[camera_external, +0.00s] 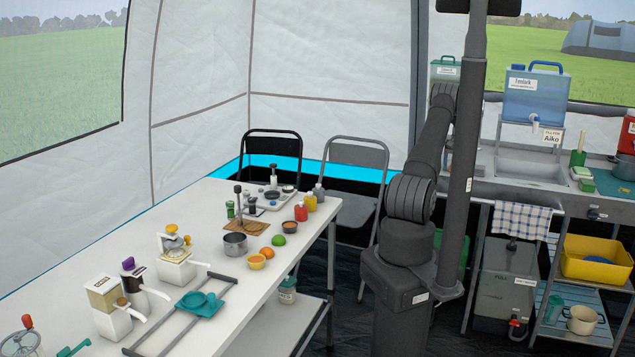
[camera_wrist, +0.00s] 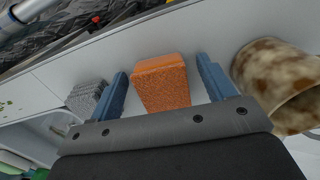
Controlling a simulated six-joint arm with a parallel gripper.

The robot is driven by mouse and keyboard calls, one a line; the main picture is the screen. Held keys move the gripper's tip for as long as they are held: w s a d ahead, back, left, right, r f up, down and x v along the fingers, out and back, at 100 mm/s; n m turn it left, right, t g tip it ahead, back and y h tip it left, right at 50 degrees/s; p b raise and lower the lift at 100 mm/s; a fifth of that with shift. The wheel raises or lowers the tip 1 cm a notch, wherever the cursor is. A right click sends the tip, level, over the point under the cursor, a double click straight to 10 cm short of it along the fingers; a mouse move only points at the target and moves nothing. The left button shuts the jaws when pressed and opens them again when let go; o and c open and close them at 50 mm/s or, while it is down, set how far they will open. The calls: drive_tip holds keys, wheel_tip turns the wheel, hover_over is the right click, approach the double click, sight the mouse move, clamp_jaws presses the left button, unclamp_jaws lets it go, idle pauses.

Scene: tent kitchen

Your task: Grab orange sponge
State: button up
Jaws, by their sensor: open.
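The orange sponge (camera_wrist: 161,84) is a rough-textured block on a light grey surface in the wrist view. It lies between the two blue fingers of my gripper (camera_wrist: 162,68). The fingers are spread, with a visible gap on each side of the sponge, so my gripper is open and holds nothing. I cannot make out my gripper or the sponge clearly in the external view.
A grey speckled block (camera_wrist: 86,97) lies just left of the left finger. In the external view, a long white table (camera_external: 190,220) holds several kitchen items; a sink counter (camera_external: 520,168) stands at right.

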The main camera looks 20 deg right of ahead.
drive_tip(key=c, duration=1)
drive_tip(key=shift+r, duration=0.1)
